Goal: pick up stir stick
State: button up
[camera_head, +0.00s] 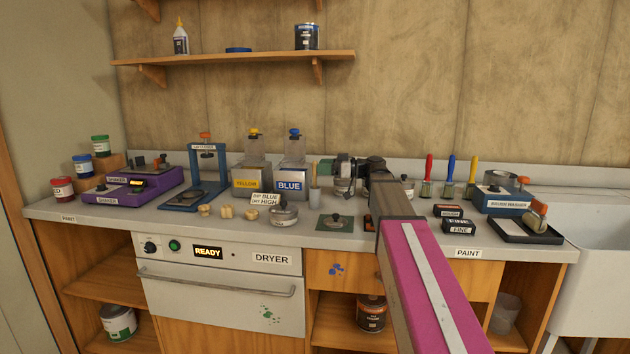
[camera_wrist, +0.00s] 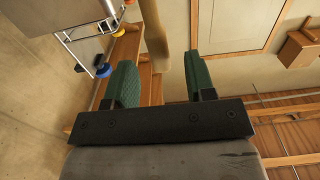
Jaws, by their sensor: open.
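A wooden stir stick (camera_head: 314,172) stands upright in a small grey cup (camera_head: 315,196) on the counter. In the wrist view a tan wooden stick (camera_wrist: 153,28), apparently the same one, shows in the gap between my fingers, closer to the left finger. My gripper (camera_head: 328,167) is just right of the stick in the head view, level with its upper part. In the wrist view my gripper (camera_wrist: 160,82) is open, with green pads apart. Contact with the stick cannot be made out.
Blue (camera_head: 291,180) and yellow (camera_head: 246,180) paint dispensers stand left of the stick. A metal can (camera_head: 284,216) and a dark green mat (camera_head: 335,224) are near the front. Several brushes and black boxes (camera_head: 457,227) stand to the right. A shelf (camera_head: 230,58) hangs above.

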jog(key=a, duration=0.3)
jog(key=w+a, duration=0.1)
jog(key=a, duration=0.1)
grip_shut()
